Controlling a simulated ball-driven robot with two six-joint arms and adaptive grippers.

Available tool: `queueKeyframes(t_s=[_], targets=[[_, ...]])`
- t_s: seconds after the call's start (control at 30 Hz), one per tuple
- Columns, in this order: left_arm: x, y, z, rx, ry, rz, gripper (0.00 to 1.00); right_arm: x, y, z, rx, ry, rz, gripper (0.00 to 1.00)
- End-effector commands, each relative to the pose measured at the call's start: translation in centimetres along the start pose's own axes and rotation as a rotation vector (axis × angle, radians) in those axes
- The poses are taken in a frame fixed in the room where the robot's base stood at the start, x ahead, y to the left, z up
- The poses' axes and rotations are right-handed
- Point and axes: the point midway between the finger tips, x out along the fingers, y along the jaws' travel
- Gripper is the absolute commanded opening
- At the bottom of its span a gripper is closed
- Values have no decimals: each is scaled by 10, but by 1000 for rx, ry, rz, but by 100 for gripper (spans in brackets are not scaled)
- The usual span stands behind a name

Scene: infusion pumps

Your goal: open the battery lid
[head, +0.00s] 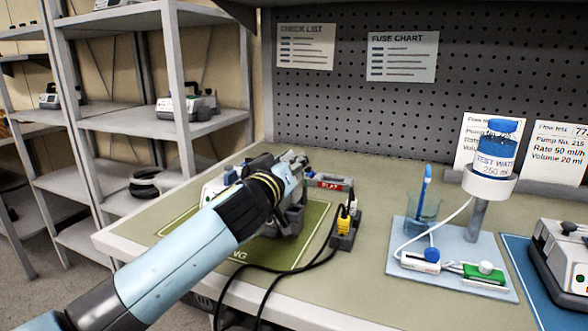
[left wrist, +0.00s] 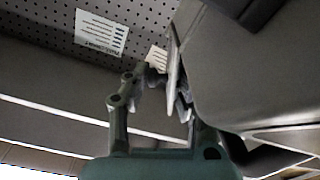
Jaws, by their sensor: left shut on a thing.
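The pump (head: 212,187) stands on the green mat (head: 275,257) on the bench, mostly hidden behind my left arm and gripper. My left gripper (head: 291,190) is at the pump's right side; its fingertips are hard to make out in the head view. In the left wrist view, the pump's grey body (left wrist: 250,75) fills the upper right. A thin pale flap, apparently the battery lid (left wrist: 174,75), stands along its edge. My left gripper (left wrist: 158,90) is shut on this flap, though the exact contact is dark and unclear. My right gripper is in neither view.
A small tray with a red label (head: 330,182) and a yellow-and-black plug piece (head: 346,222) with black cables lie right of the pump. Farther right are a blue-grey stand plate (head: 405,272) with a test-water bottle (head: 495,158) and another pump (head: 565,250). Shelves stand left.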

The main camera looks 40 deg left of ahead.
Motion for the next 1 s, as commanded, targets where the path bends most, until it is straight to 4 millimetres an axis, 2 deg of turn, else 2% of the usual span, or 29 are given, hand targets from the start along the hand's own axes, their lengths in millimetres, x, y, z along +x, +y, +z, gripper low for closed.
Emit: queueKeyframes(t_s=[0.1,0.13,0.27,0.3,0.53,0.67,1.0], targets=[[0,1,-1,0,1,1,0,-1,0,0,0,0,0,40],[0,1,-1,0,1,1,24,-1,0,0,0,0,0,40],[0,1,-1,1,1,1,41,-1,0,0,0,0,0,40],[0,0,-1,1,1,0,42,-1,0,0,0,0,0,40],[-1,0,0,1,0,0,42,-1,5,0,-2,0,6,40],[-11,0,0,2,-1,1,42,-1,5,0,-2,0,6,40],[-83,0,1,1,-3,0,42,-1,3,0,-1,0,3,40]])
